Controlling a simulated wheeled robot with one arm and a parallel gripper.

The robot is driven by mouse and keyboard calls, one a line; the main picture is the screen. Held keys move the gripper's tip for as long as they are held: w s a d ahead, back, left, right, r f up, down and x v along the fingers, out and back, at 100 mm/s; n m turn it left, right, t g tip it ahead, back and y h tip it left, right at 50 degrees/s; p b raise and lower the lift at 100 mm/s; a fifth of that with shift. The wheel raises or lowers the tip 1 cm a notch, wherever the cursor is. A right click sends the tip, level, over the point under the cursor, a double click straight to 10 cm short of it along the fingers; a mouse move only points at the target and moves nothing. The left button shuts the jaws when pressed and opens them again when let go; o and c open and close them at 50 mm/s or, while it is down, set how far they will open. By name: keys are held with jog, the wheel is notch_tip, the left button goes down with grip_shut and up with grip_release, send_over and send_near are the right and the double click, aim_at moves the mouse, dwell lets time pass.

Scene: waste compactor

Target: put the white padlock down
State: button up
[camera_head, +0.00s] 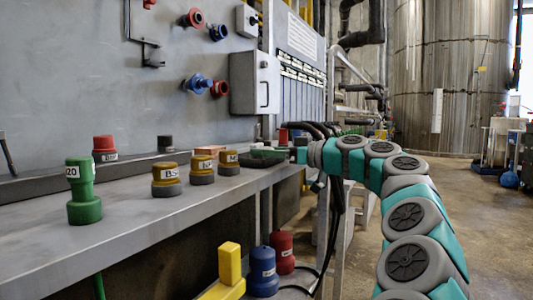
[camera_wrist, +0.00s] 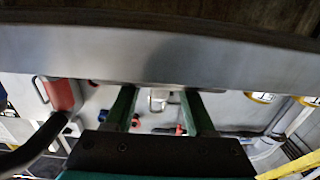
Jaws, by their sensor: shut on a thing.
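My gripper (camera_head: 286,153) is at the far end of the long grey shelf (camera_head: 135,222), close to its surface. In the wrist view its two green fingers (camera_wrist: 160,92) stand apart, with a small white looped thing, the white padlock (camera_wrist: 159,102), between their tips. My gripper is shut on it. The shelf's grey edge (camera_wrist: 60,52) crosses the wrist view just beyond the fingertips. Whether the padlock touches the shelf cannot be told. In the head view I cannot make out the padlock.
Several yellow-banded fittings (camera_head: 166,182) and a green fitting (camera_head: 85,192) stand on the shelf. Blue (camera_head: 263,272) and red (camera_head: 282,252) fittings and a yellow block (camera_head: 229,265) stand lower down. Bare shelf lies along the front edge. A grey box (camera_head: 255,82) is on the wall.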

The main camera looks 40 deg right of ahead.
jog(key=shift+f+b, duration=0.3)
jog(key=shift+b, duration=0.1)
jog(key=shift+f, duration=0.15)
jog(key=shift+f+b, duration=0.4)
jog(key=o, duration=1.1)
jog(key=shift+a+f, duration=0.1)
jog(key=shift+f, duration=0.05)
jog(key=shift+c, duration=0.2)
jog(key=shift+o, duration=0.7)
jog(key=shift+r+p, duration=0.4)
jog(key=shift+p, duration=0.1)
jog(key=r+p+v, duration=0.1)
jog(key=v, duration=1.1)
